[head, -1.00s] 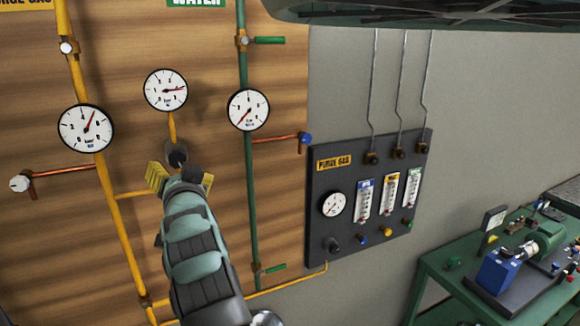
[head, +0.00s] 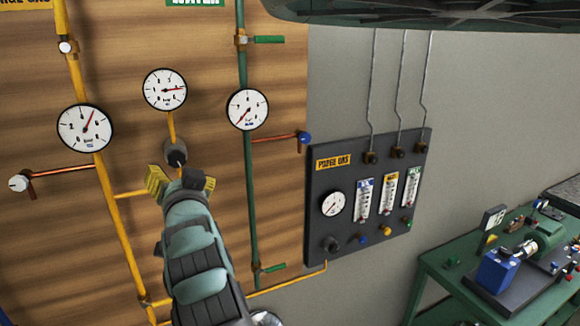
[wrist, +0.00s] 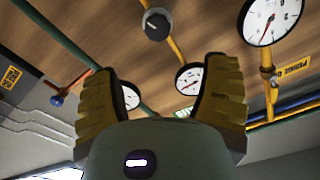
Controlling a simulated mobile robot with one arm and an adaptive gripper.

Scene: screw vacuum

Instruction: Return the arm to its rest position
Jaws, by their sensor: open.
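My gripper (head: 180,184) is at the end of my grey-green arm, in front of the wooden panel in the head view. In the wrist view its two yellow ribbed fingers (wrist: 160,100) stand wide apart with nothing between them. A dark round knob (head: 175,153) on the yellow pipe lies just beyond the fingertips in the head view, with a visible gap. The knob also shows in the wrist view (wrist: 157,24), above and between the fingers and clear of them.
Three gauges, left (head: 85,128), middle (head: 165,89) and right (head: 248,109), surround the gripper on the wooden panel (head: 205,45). A dark purge gas panel (head: 345,240) and a green bench (head: 440,275) stand to the right. A dark green overhead object (head: 420,12) crosses the top.

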